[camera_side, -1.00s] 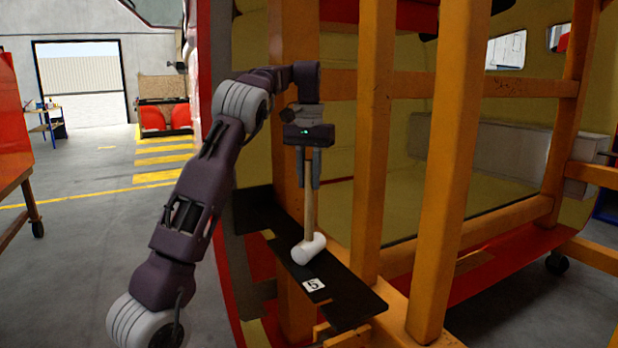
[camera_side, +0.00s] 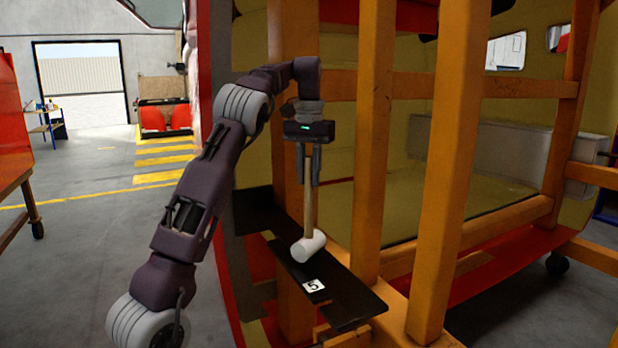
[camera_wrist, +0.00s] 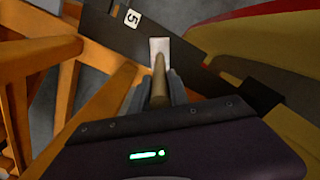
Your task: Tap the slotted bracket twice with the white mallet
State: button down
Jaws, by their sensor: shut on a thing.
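The white mallet has a pale wooden handle (camera_side: 309,205) and a white cylindrical head (camera_side: 308,246). My gripper (camera_side: 311,180) is shut on the upper handle, and the mallet hangs with its head down. The head is at the black slotted bracket (camera_side: 345,298), a dark plate marked with a white "5" label; I cannot tell whether it touches. In the wrist view the mallet head (camera_wrist: 159,47) shows in front of the bracket (camera_wrist: 188,62), beyond my gripper (camera_wrist: 162,90).
Orange upright posts (camera_side: 450,170) and crossbeams of a frame stand close on the right of the mallet. The yellow interior of the train nosecone (camera_side: 470,220) lies behind. Open grey floor (camera_side: 90,260) is on the left, beside my arm.

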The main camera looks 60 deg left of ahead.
jog(key=shift+f, duration=0.65)
dwell(1.3)
